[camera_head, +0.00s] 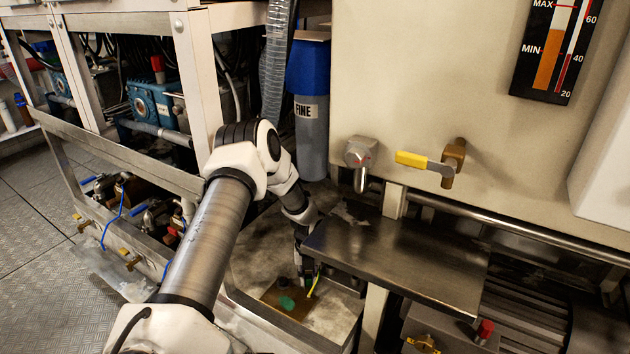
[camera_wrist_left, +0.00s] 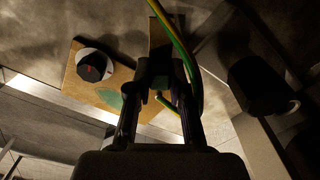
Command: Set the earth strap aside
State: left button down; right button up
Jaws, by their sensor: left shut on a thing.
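The earth strap (camera_head: 314,286) is a thin yellow-and-green cable beside a brass-coloured plate. In the left wrist view the strap (camera_wrist_left: 178,45) comes in from the top and curves down along the right finger. My left gripper (camera_head: 304,268) is low over the plate, next to the steel shelf. In the wrist view the gripper (camera_wrist_left: 161,82) is shut on the strap; the fingers hide the exact held part. The plate (camera_head: 268,296) carries a black knob (camera_wrist_left: 93,66) and a green patch (camera_head: 286,303). My right gripper is not in view.
A steel shelf (camera_head: 400,262) juts out just right of my left gripper. A blue-topped grey cylinder marked FINE (camera_head: 311,130) stands behind it. A tap (camera_head: 361,160) and a yellow-handled valve (camera_head: 425,162) are on the panel above. Concrete-like floor around the plate looks clear.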

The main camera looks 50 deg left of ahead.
pick_arm(q)
jog(key=shift+w, duration=0.15)
dwell(0.3)
jog(key=c, duration=1)
grip_release()
jog(key=shift+c, duration=0.2)
